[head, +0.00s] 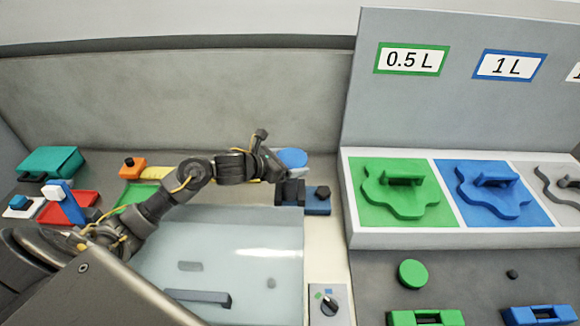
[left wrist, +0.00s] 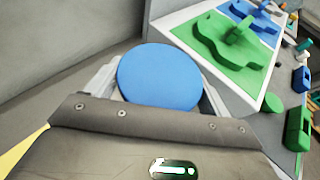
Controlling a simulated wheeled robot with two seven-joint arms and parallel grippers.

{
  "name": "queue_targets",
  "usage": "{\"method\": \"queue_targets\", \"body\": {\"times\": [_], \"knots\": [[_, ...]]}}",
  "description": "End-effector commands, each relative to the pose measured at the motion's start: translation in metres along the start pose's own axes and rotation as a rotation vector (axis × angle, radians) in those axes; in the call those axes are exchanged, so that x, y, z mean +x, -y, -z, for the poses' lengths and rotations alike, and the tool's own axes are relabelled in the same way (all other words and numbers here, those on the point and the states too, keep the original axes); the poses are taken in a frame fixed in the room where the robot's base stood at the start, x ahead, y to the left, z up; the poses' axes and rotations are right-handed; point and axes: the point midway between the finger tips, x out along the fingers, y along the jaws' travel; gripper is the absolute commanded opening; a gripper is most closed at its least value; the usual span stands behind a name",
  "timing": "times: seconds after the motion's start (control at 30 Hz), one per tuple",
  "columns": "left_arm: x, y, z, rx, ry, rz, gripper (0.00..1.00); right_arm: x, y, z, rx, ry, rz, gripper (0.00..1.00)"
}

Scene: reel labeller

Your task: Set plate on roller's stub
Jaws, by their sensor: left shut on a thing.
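A round blue plate (head: 292,158) shows just beyond my left gripper (head: 280,178), near the back wall in the head view. In the left wrist view the blue plate (left wrist: 160,77) fills the space between the fingers, and my left gripper (left wrist: 160,85) is shut on it. A small dark stub (head: 512,273) stands bare on the grey panel below the blue 1 L bay. A round green plate (head: 411,272) sits at the matching place below the green bay, covering whatever is under it. My right gripper is not in view.
A blue block with a dark knob (head: 317,203) stands close to my left gripper. The green bay (head: 400,220) and blue bay (head: 525,215) hold raised shapes with handles. A glassy cover (head: 235,225) lies in front of my arm; a dial (head: 329,305) is beside it.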

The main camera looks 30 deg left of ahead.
Motion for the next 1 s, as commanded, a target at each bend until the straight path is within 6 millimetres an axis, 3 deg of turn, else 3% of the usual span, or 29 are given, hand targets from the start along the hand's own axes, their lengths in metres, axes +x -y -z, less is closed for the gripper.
{"method": "queue_targets", "body": {"times": [0.03,0.17,0.77,0.8,0.9,1.0], "knots": [[0.002,0.003,0.005,-0.009,-0.005,0.005,0.56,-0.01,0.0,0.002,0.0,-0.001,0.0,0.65],[0.008,0.003,0.018,-0.005,-0.002,0.004,0.56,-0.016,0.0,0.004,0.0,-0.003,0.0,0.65],[0.012,0.003,0.029,0.0,0.0,0.003,0.56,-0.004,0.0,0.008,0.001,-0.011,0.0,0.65],[0.011,0.003,0.027,0.0,-0.001,0.004,0.86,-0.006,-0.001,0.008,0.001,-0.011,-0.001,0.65],[0.012,0.003,0.027,-0.001,-0.002,0.004,0.99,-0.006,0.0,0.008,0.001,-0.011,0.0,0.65],[0.012,0.003,0.027,-0.001,-0.002,0.004,1.0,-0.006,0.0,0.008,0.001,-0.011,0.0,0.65]]}}
